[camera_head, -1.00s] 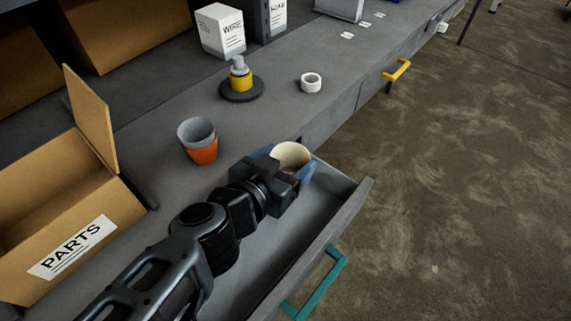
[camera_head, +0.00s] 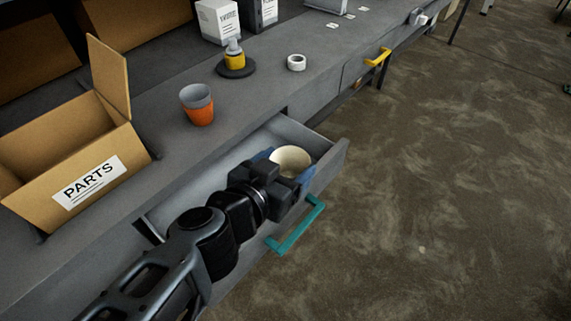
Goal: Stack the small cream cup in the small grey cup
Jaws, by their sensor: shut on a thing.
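The small cream cup (camera_head: 291,159) is in my gripper (camera_head: 287,168), held between its blue fingertips over the open drawer, with its opening facing up toward the camera. The lower part of the cup is hidden by the fingers. The small grey cup (camera_head: 195,92) stands upright on the bench top, nested in an orange cup (camera_head: 201,115). It is up and to the left of my gripper, well apart from the cream cup.
The open drawer (camera_head: 335,163) with a teal handle (camera_head: 297,226) juts out below the bench. An open PARTS box (camera_head: 70,165) is on the left. A yellow and grey item on a dark round base (camera_head: 235,60) and a white tape roll (camera_head: 296,62) stand behind.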

